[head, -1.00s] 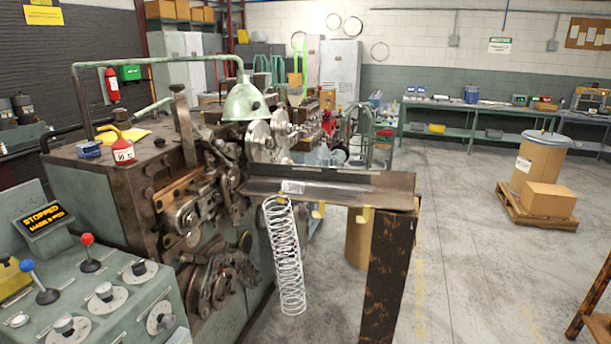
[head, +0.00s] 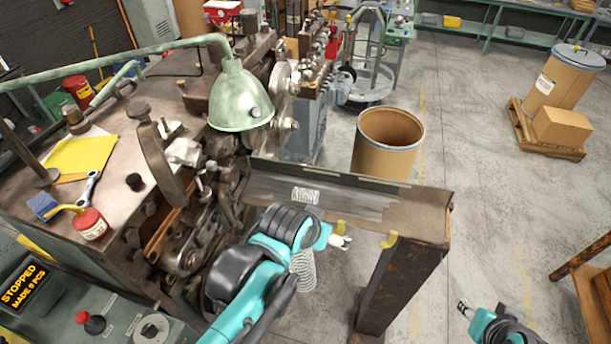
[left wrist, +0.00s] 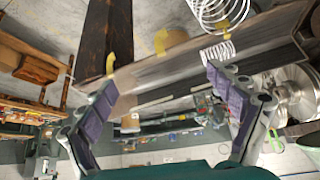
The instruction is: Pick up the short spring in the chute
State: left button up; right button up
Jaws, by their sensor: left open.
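The short spring (head: 305,195) lies in the metal chute (head: 420,204), left of its middle. It also shows in the left wrist view (left wrist: 217,52), close to the tip of the right-hand finger and apart from the other finger. My left gripper (head: 340,241) is at the near side of the chute, right of the spring, with much of it hidden behind my arm. In the left wrist view my left gripper (left wrist: 160,82) is open and empty, its fingers spread wide. My right gripper (head: 464,307) is low at the right, far from the chute; its jaw state is unclear.
A long spring (head: 304,270) hangs below the chute, partly behind my left arm. Yellow hooks (head: 389,240) sit on the chute's near edge. The coiler machine with its green lamp (head: 241,98) stands left. A brown drum (head: 387,142) stands behind the chute.

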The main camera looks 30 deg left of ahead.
pick_arm(q)
notch_tip(320, 180, up, 4)
jog(key=w+a+p, duration=0.1)
jog(key=w+p, duration=0.1)
jog(key=n+g, duration=0.2)
send_over(305, 191)
jog(key=s, duration=0.3)
notch_tip(305, 191, down, 10)
jog(key=x, duration=0.7)
jog(key=shift+w+f, duration=0.25)
jog(key=c, duration=1.2)
pick_arm(e)
notch_tip(305, 191, up, 3)
jog(key=shift+s+d+r, duration=0.1)
jog(key=shift+r, duration=0.1)
